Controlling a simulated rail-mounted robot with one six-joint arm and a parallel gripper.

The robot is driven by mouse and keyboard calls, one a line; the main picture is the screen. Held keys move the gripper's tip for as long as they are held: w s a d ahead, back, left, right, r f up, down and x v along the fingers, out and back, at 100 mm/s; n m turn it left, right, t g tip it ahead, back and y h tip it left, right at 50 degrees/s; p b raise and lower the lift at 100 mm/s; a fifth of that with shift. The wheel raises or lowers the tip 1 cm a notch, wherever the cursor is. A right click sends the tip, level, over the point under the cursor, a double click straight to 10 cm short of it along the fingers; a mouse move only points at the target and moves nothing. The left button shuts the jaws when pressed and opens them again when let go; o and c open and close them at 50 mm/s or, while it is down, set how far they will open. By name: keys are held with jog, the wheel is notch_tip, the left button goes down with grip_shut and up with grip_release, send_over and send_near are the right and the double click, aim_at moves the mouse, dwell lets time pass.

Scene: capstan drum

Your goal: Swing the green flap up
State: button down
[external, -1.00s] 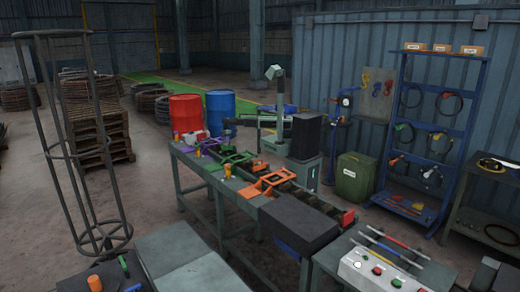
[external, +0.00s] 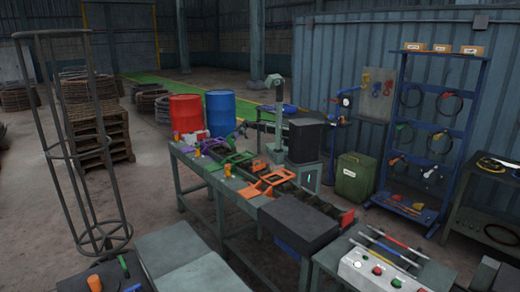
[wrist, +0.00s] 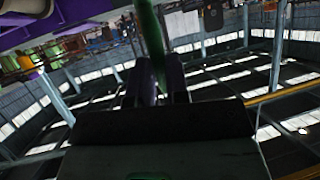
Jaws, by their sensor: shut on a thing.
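The green flap (external: 238,157) is on the long bench between the purple flap (external: 213,147) and the orange flap (external: 267,184). It is small and partly hidden in the external view, so its exact angle is hard to tell. My gripper (external: 242,130) is close above the bench at the green flap. In the wrist view a green bar (wrist: 152,40) of the flap runs down between the two dark fingers of my gripper (wrist: 157,75), which are shut on it. Purple parts show at that view's upper left.
A red drum (external: 186,117) and a blue drum (external: 221,113) stand behind the bench. A black box (external: 306,141) is right of my arm. A dark block (external: 300,222) covers the bench's near end. A control box (external: 378,272) stands at front right.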

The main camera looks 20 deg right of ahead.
jog(key=shift+w+d+f+n+g+y+b, duration=0.2)
jog(key=shift+d+f+g+y+b, duration=0.45)
jog(key=shift+b, duration=0.9)
jog(key=shift+w+d+f+n+g+y+b, duration=0.15)
jog(key=shift+w+d+f+y+b, duration=0.15)
jog(key=shift+d+y+b, duration=1)
jog(key=shift+w+d+f+n+g+y+b, duration=0.15)
jog(key=shift+d+f+g+y+b, duration=0.3)
jog(key=shift+b, duration=1.4)
jog(key=shift+a, duration=0.1)
jog(key=c, duration=1.1)
grip_release()
jog(key=shift+w, duration=0.1)
